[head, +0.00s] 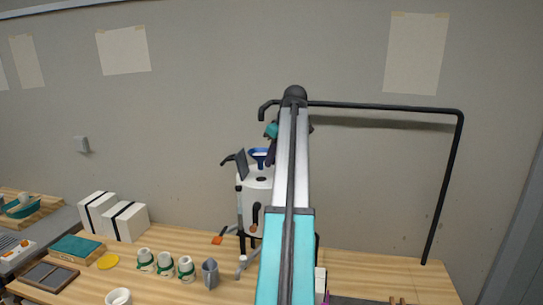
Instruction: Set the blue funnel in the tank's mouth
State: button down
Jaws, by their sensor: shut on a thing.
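The blue funnel (258,152) is upright, with its wide end up. In the head view it shows just above the white tank (256,200), over the dark round mouth (262,179) in the tank's top. Its spout tip shows a little above the mouth in the picture; I cannot tell the exact gap or depth offset. My gripper (268,155) reaches down from the teal wrist and is shut on the funnel at its right side. The fingertips are small and partly hidden by my arm, which also covers the tank's right side.
A dark flat plate (241,164) stands up at the tank's left top. A black pipe frame (400,106) spans behind and right.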

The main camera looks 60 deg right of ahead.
aim_at(270, 183)
jog(key=shift+f+b, duration=0.35)
jog(key=shift+f, duration=1)
jog(key=shift+s+f+b, duration=0.15)
jog(key=shift+f+b, duration=0.45)
jog(key=shift+f, duration=1.35)
dwell(1.5)
